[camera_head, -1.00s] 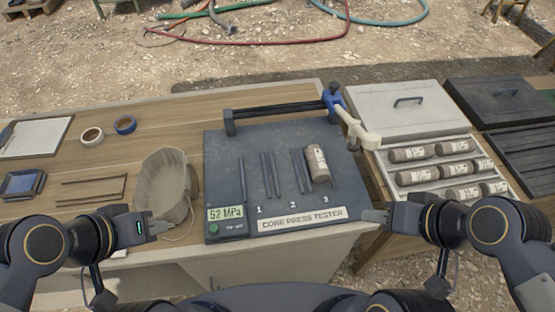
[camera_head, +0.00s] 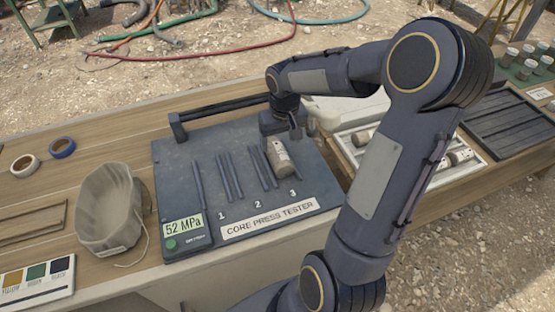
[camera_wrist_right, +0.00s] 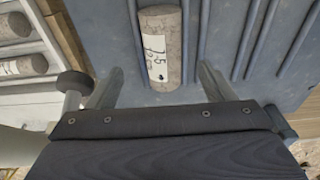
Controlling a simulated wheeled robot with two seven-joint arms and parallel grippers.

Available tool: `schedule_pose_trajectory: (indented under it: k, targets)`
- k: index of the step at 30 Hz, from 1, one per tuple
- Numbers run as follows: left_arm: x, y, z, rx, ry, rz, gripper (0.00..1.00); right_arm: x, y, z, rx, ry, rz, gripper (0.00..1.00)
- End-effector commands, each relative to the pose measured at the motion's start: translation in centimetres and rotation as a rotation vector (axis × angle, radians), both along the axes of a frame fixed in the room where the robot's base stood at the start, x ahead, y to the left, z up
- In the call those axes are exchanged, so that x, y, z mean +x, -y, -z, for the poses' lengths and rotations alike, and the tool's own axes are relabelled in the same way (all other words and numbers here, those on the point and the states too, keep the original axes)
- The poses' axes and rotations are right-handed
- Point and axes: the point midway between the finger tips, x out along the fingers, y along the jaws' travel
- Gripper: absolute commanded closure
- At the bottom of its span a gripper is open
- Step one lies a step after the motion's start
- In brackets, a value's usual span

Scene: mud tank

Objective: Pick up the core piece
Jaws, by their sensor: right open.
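The core piece (camera_head: 280,158), a grey-brown cylinder with a white label, lies in slot 3 of the dark core press tester (camera_head: 175,160). In the right wrist view the core piece (camera_wrist_right: 160,48) lies lengthwise between the two fingers. My right gripper (camera_head: 291,128) reaches in from above at the far end of the core piece in the head view. In the right wrist view its fingers (camera_wrist_right: 158,86) are apart, one on each side of the core's near end, with gaps. My left gripper is out of view.
A tray (camera_head: 352,150) of labelled cores stands right of the tester, partly hidden by my right arm. The tester's back bar (camera_head: 225,110) runs behind the slots. Slots 1 and 2 look empty.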

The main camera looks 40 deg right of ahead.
Motion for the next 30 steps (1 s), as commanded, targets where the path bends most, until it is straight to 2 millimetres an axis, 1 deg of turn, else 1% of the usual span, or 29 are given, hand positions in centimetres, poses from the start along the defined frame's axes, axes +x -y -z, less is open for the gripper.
schedule_pose_trajectory:
  k: [1, 8, 12, 15, 18, 24, 26, 30]
  targets:
    - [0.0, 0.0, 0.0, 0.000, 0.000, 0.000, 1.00, 0.1, 0.0, 0.6, 0.000, -0.004, 0.000, 0.25]
    - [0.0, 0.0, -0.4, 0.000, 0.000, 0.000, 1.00, 0.6, 0.0, 3.1, 0.003, -0.005, -0.002, 0.25]
    - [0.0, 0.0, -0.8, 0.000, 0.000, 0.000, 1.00, 1.2, -0.1, 5.3, 0.004, -0.006, -0.001, 0.25]
    - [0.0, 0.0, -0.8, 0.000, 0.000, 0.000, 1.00, 1.4, 0.0, 6.5, 0.002, -0.005, -0.002, 0.25]
    - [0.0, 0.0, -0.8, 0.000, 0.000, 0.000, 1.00, 1.5, 0.0, 6.9, 0.002, -0.001, 0.000, 0.25]
    - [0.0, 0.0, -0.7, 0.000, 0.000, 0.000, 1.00, 1.5, 0.0, 7.0, 0.001, -0.001, 0.000, 0.25]
    - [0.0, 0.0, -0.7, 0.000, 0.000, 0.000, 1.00, 1.5, 0.0, 7.0, 0.001, -0.001, 0.000, 0.31]
    - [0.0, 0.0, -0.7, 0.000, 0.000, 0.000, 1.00, 1.5, 0.0, 7.0, 0.001, -0.001, 0.000, 0.50]
